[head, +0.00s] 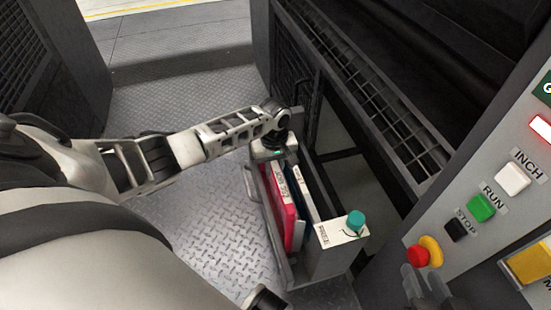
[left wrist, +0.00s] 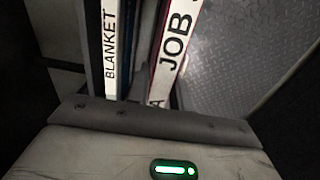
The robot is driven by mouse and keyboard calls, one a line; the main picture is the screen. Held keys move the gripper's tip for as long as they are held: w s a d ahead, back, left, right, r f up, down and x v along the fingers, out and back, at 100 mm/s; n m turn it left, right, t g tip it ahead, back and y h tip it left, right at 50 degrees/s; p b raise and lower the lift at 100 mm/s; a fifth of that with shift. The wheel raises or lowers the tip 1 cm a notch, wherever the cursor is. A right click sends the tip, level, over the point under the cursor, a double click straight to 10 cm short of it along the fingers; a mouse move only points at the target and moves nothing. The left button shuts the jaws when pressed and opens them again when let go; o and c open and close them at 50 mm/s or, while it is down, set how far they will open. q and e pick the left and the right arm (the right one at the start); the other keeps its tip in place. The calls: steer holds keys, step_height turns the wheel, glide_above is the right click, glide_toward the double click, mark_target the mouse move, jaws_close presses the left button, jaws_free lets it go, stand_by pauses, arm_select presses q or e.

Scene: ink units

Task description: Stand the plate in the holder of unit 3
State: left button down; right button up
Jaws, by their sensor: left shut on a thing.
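A red plate (head: 284,205) with a white label stands on edge in a narrow grey rack (head: 335,262) in the head view. In the left wrist view the white edge of this plate (left wrist: 176,45) reads JOB. Beside it stands a dark piece (head: 301,190) with a white edge strip; in the left wrist view the strip (left wrist: 110,50) reads BLANKET. My left gripper (head: 276,153) is at the far end of the rack, shut at the red plate; its fingertips are hidden. Unit 3's holder cannot be made out.
The rack's near end has a white labelled top with a teal knob (head: 356,220). A control panel with INCH (head: 512,178), RUN (head: 481,208) and STOP (head: 456,229) buttons and a red emergency button (head: 418,256) stands at right. Dark machine frames flank the open metal floor (head: 200,235).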

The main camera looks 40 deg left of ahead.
arm_select(q)
steer(key=shift+f, duration=0.45)
arm_select(e)
steer(key=shift+s, duration=0.1)
stand_by(0.5)
arm_select(q)
steer(key=c, duration=1.2)
jaws_free()
steer(key=shift+o, duration=0.2)
steer(key=shift+r+p, duration=0.3)
step_height(320, 180, up, 7)
steer(key=p, duration=0.3)
steer(key=shift+r+p, duration=0.15)
steer(key=shift+p, duration=0.2)
step_height(320, 180, up, 8)
steer(key=p, duration=0.2)
steer(key=shift+p, duration=0.4)
arm_select(e)
steer(key=shift+s+d+r+m+g+h, duration=0.15)
steer(key=shift+s+d+r+g+h, duration=0.15)
steer(key=shift+d+r, duration=0.3)
steer(key=shift+s+d+r+m+g+h, duration=0.2)
steer(key=shift+d+r+g+h, duration=0.1)
steer(key=shift+d+r+h, duration=0.25)
arm_select(q)
steer(key=shift+r, duration=0.1)
arm_select(e)
steer(key=shift+d, duration=0.1)
